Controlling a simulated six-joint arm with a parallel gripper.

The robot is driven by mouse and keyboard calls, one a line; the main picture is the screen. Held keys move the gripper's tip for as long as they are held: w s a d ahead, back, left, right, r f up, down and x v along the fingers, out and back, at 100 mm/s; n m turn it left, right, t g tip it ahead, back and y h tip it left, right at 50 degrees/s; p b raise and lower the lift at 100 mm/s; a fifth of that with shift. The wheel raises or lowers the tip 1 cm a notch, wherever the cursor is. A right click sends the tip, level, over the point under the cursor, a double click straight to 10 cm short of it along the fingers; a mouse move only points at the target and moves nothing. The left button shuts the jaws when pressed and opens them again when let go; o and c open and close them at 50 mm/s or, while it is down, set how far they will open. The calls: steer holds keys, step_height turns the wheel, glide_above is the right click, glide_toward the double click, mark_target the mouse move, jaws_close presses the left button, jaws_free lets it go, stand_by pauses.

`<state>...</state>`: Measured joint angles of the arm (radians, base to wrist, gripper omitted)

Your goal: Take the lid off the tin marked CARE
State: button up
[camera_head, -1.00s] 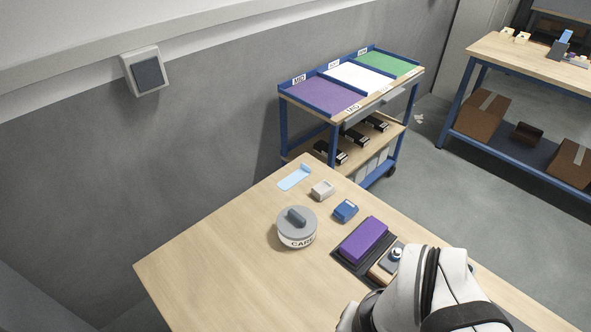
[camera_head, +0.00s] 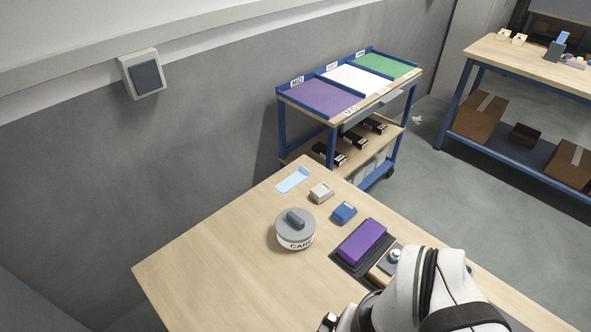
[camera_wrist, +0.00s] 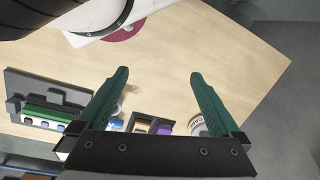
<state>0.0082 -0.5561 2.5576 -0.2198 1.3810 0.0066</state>
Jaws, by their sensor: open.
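The tin marked CARE (camera_head: 296,244) stands upright on the wooden table in the head view. It is round and white with dark lettering. Its grey lid (camera_head: 283,227) sits on top and has a darker raised handle (camera_head: 296,217). In the wrist view my gripper (camera_wrist: 159,73) shows two green fingers spread wide, with only bare table between their tips. In the head view my arm is at the lower right, apart from the tin, and the fingers are mostly out of frame. A white lettered container (camera_wrist: 196,126) shows partly behind the right finger in the wrist view; I cannot read it surely.
Right of the tin are a purple block (camera_head: 362,241) on a dark tray, a blue box (camera_head: 344,212), and a small pale box (camera_head: 320,193). A light blue flat item (camera_head: 293,180) lies behind. The table's left front is clear. A trolley (camera_head: 345,106) stands beyond.

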steer(key=w+r+n, duration=0.3)
steer(key=w+n, duration=0.3)
steer(key=w, duration=0.1)
steer(key=n+t+h, duration=0.1)
steer(key=n+h, duration=0.2)
steer(key=n, duration=2.3)
glide_above(295, 218)
steer(key=a, duration=0.2)
step_height(295, 218, down, 5)
steer(key=f, duration=0.4)
steer(key=d+f, duration=0.1)
steer(key=f, duration=0.4)
steer(key=d+f, duration=0.1)
steer(key=f, duration=0.4)
steer(key=shift+w, duration=0.1)
steer(key=shift+r, duration=0.1)
steer(key=c, duration=1.4)
